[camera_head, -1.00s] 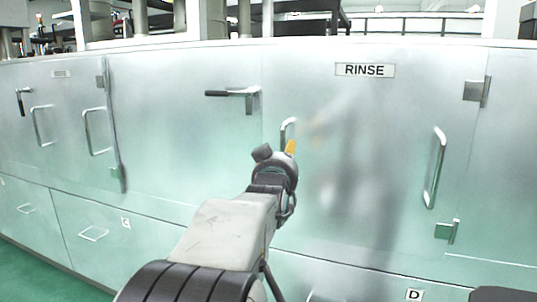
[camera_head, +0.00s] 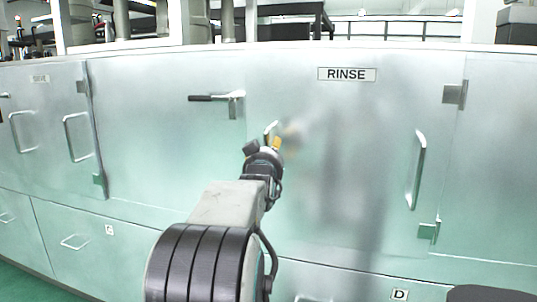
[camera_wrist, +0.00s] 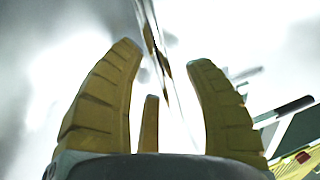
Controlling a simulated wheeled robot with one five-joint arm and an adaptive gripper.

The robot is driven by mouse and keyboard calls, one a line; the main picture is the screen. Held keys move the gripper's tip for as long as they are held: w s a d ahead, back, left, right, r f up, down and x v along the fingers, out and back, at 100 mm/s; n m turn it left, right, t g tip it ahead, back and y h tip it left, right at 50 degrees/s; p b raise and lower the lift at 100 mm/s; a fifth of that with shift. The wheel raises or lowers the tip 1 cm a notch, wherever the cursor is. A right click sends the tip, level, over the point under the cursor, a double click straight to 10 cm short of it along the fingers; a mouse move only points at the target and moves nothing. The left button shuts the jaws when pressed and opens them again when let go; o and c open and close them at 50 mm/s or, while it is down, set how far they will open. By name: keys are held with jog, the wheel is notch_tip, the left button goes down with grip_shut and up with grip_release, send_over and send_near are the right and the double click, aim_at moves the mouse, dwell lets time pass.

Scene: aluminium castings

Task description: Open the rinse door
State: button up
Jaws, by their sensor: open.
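The rinse door (camera_head: 335,150) is a shiny metal panel marked with a RINSE label (camera_head: 346,74). It stands shut, flush with its neighbours. A slim upright handle (camera_head: 270,131) is near its left edge, partly hidden by my gripper (camera_head: 276,144). A larger upright handle (camera_head: 416,170) is at the right. A latch with a black lever (camera_head: 206,98) lies level at the left seam. In the wrist view my gripper (camera_wrist: 165,58) has its yellow fingers spread. A thin shiny metal strip runs between them; I cannot tell whether it is the handle or touches the fingers.
Hinges (camera_head: 455,93) sit at the right side, a lower one (camera_head: 428,231) below. More panels with handles (camera_head: 78,137) stand to the left. Lower drawers (camera_head: 75,242) run beneath. Machinery stands above the top edge. Green floor shows at bottom left.

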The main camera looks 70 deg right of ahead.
jog(key=shift+o, duration=0.3)
grip_shut()
jog(key=shift+a, duration=0.1)
